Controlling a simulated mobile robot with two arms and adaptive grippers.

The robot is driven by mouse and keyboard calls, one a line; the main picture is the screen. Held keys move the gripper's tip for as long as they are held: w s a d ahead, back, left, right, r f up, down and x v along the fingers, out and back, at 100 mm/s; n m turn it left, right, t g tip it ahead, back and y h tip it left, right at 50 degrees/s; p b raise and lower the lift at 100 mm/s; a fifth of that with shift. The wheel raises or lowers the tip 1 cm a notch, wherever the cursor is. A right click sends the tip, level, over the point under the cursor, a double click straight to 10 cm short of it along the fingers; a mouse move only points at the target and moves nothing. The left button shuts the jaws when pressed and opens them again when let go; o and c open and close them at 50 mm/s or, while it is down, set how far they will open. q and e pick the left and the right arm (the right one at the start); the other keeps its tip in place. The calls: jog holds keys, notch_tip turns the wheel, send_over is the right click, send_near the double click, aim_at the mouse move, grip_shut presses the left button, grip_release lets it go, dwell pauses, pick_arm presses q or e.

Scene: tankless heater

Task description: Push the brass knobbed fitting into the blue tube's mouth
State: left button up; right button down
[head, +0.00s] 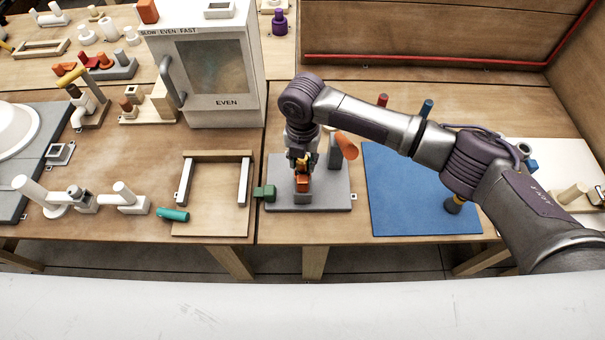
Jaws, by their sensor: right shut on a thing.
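My right gripper (301,164) points down over a grey plate (335,194) at the middle of the bench. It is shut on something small. Yellowish bits show at its fingers, and an orange block (302,184) is directly below the fingertips. I cannot tell whether the held thing is the brass fitting or this block. A short blue tube (425,109) stands behind the blue mat, apart from the gripper; its mouth is not clear. A small brass-and-dark knobbed piece (453,204) sits on the mat near my right arm. My left gripper is not in view.
An orange tube (346,145) leans beside the gripper. A green block (264,193) touches the plate's left side. The blue mat (405,200) is mostly clear. A white oven-like box (212,85) stands behind left, and a wooden frame (215,156) lies left. A red tube (382,100) stands behind.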

jog(key=shift+f, duration=0.35)
dwell(0.3)
jog(key=c, duration=0.7)
grip_release()
jog(key=shift+r, duration=0.15)
notch_tip(320, 180, up, 12)
jog(key=shift+f, duration=0.15)
